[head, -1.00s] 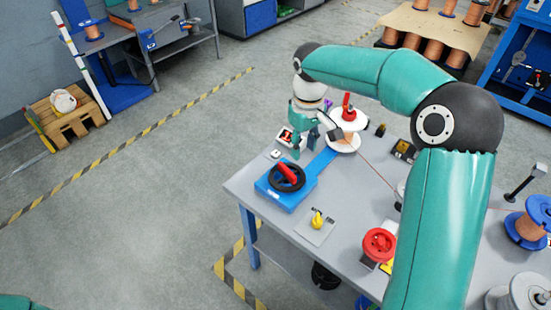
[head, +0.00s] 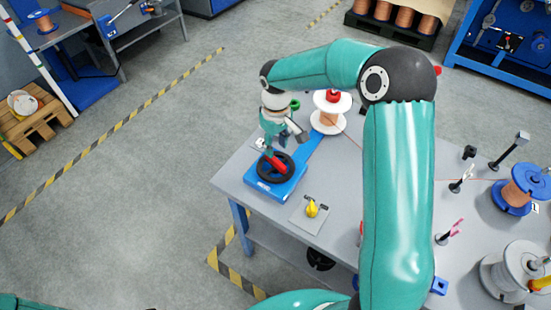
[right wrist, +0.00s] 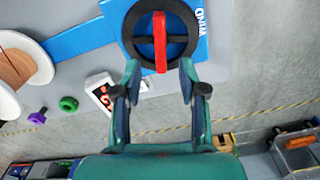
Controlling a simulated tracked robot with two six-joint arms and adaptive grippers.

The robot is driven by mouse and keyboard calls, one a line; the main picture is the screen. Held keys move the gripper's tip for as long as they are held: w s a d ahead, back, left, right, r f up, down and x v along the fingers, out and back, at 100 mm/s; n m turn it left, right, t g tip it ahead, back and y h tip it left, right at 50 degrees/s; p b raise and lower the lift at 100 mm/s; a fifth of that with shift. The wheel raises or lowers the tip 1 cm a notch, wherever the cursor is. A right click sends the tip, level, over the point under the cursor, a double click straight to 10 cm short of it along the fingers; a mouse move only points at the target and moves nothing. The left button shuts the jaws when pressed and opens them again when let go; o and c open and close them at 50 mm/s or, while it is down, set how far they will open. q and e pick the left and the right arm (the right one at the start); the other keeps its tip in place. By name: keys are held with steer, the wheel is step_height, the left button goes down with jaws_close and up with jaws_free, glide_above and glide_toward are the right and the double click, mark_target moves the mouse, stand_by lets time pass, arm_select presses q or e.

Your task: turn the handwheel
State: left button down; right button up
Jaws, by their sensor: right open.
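The handwheel (head: 263,176) is a black spoked wheel with a red handle (head: 278,164), on a blue base (head: 284,192) at the table's left corner. In the right wrist view the wheel (right wrist: 129,36) is at the top, with the red handle (right wrist: 160,42) pointing towards my gripper. My right gripper (head: 284,146) is open and empty, close to the wheel on its far side. In the right wrist view the handle's near end shows between the open fingertips (right wrist: 160,76); I cannot tell the remaining gap. My left gripper is out of view.
A white-flanged copper spool (head: 331,117) stands behind the wheel. A yellow knob (head: 312,208) on a grey plate is in front, to the right. A blue-flanged spool (head: 526,187) and small posts stand at the table's right. My right arm covers the middle of the table.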

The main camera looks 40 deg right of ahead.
mark_target(276, 160)
step_height(276, 160, down, 7)
steer(key=shift+f+p, duration=0.1)
steer(key=shift+p, duration=0.25)
